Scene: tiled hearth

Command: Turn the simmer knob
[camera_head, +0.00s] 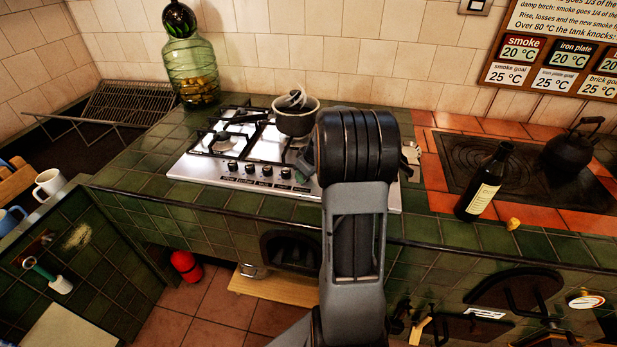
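A steel gas hob (205,170) is set in the green tiled counter. A row of several small black knobs (250,169) runs along its front edge. No readable label shows which one is the simmer knob. The right end of the row is close to my arm in the picture, and my arm covers the right part of the hob. Whether anything touches a knob is hidden.
A pot (296,121) stands on the hob. A glass jar (193,72) stands behind it at left. A dark bottle (484,183), a small cork-like piece (513,224) and a black kettle (572,149) are at right. A wire rack (120,103) lies far left. The front counter strip left of my arm is clear.

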